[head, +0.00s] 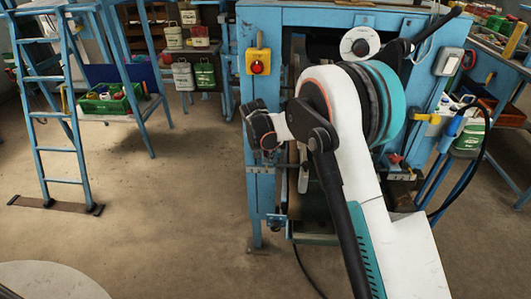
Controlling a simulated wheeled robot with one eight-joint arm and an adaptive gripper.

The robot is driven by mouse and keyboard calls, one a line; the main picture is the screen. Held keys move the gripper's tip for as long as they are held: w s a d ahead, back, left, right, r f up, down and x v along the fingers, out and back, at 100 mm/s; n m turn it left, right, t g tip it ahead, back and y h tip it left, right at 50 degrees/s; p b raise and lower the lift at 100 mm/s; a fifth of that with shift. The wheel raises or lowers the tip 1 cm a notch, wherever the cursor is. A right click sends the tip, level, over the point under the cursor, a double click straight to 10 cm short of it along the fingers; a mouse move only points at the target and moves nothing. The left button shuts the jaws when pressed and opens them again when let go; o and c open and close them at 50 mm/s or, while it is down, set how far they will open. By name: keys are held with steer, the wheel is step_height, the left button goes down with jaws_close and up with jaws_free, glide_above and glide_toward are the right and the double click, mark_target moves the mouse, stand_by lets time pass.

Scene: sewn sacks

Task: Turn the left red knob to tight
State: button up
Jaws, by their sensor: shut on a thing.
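My gripper (258,112) is the black end of my white arm, at the left front of the blue machine (310,17). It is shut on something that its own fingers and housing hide. The left red knob does not show; its place by the left post seems to be behind my gripper. A small red knob-like part (395,158) shows on the right side of the machine, to the right of my arm. My arm covers much of the machine's middle.
A yellow box with a red button (258,67) is on the left post, just above my gripper. A blue ladder (58,125) stands at the left. A green crate (108,103) sits on a low shelf. The floor (170,215) between ladder and machine is clear.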

steer(key=m, duration=0.1)
steer(key=m+h, duration=0.1)
steer(key=m, duration=0.1)
steer(key=shift+w+a+g, duration=0.15)
steer(key=shift+a+g, duration=0.15)
steer(key=shift+a, duration=0.1)
steer(key=shift+w+a+m+g+h+p, duration=0.2)
steer(key=shift+w+m+g+h, duration=0.35)
steer(key=shift+m, duration=1.4)
steer(key=shift+w+a+m+g+h+p, duration=0.2)
steer(key=shift+m+g, duration=0.5)
steer(key=shift+m, duration=1.3)
steer(key=shift+w+a+m+g+h+p, duration=0.2)
steer(key=shift+w+m+g, duration=0.35)
steer(key=shift+m, duration=1.4)
steer(key=shift+s, duration=0.1)
steer(key=o, duration=1)
steer(key=shift+o, duration=0.2)
